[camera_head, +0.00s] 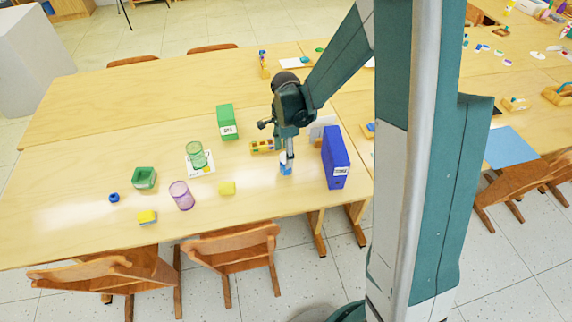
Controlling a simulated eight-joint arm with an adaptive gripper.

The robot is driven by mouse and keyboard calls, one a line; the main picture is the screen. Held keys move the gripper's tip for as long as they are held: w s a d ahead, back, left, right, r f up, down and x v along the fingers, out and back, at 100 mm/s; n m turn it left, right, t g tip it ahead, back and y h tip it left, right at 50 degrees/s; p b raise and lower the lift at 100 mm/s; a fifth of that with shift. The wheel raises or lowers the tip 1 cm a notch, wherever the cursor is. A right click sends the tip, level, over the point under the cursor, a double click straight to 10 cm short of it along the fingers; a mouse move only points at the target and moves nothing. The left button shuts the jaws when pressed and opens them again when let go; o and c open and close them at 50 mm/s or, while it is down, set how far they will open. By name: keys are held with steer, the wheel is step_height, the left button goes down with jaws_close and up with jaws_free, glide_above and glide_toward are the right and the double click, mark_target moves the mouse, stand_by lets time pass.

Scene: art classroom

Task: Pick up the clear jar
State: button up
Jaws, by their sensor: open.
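Two see-through vessels stand upright on the near table (70,195). One is a green-tinted clear jar (197,156) on a white sheet; the other is a purple-tinted clear jar (181,197) nearer the front edge. I cannot tell which is the task's jar. My gripper (287,160) points down at the right part of this table, to the right of both jars and apart from them. A small blue-and-white item (285,169) is directly below or between its fingers; contact cannot be made out. The gripper is open.
A blue box file (335,158) stands just right of my gripper. A green box (226,121), a yellow block (227,188), a green container (144,178), a small blue pot (114,198) and a yellow-blue block (148,217) surround the jars. Chairs (235,250) stand at the front edge.

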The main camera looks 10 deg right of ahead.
steer(key=shift+f, duration=0.15)
steer(key=shift+s+f+b, duration=0.1)
steer(key=shift+f+b, duration=0.55)
steer(key=shift+f, duration=1.9)
steer(key=c, duration=1.1)
steer(key=shift+r, duration=0.2)
steer(key=shift+c, duration=0.2)
steer(key=shift+r+p, duration=1)
steer(key=shift+r, duration=3.85)
